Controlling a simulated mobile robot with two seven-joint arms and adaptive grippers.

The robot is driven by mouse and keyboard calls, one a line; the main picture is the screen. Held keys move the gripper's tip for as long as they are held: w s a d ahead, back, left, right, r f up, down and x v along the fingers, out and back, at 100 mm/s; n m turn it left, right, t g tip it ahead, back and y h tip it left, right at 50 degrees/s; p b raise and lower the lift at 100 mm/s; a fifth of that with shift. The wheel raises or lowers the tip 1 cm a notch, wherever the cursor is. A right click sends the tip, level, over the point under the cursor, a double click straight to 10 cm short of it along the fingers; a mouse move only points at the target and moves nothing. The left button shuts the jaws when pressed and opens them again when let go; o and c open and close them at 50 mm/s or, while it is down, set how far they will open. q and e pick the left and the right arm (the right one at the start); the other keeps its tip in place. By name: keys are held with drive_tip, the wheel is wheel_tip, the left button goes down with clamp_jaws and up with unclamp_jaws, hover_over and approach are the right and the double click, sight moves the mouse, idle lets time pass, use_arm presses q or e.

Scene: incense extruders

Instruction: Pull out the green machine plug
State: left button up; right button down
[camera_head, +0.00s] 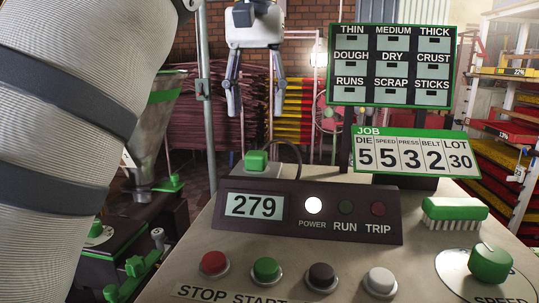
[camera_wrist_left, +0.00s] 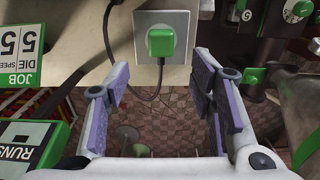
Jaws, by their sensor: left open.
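The green machine plug (camera_head: 256,160) is a small green block seated on a pale socket plate (camera_head: 273,170) at the back of the console. A dark cord arches from it to the right. In the left wrist view the plug (camera_wrist_left: 160,42) sits on the square plate (camera_wrist_left: 178,17), with the cord hanging below it. My left gripper (camera_head: 257,110) is open and empty, fingers pointing down, above the plug in the head view. In the left wrist view its fingers (camera_wrist_left: 158,75) lie apart on either side of the plug's line, not touching it. My right gripper is in neither view.
The console has a display box (camera_head: 270,206) reading 279, with the POWER lamp lit. Several buttons, a green brush (camera_head: 453,211) and a green speed knob (camera_head: 490,262) are in front. Signboards (camera_head: 393,65) stand at right. A machine with a metal hopper (camera_head: 152,130) is at left.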

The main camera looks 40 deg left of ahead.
sight(256, 153)
use_arm(q)
drive_tip(key=shift+s, duration=0.35)
drive_tip(key=shift+w+f, duration=0.15)
drive_tip(key=shift+f, duration=4.35)
clamp_jaws()
drive_tip(key=shift+r, duration=3)
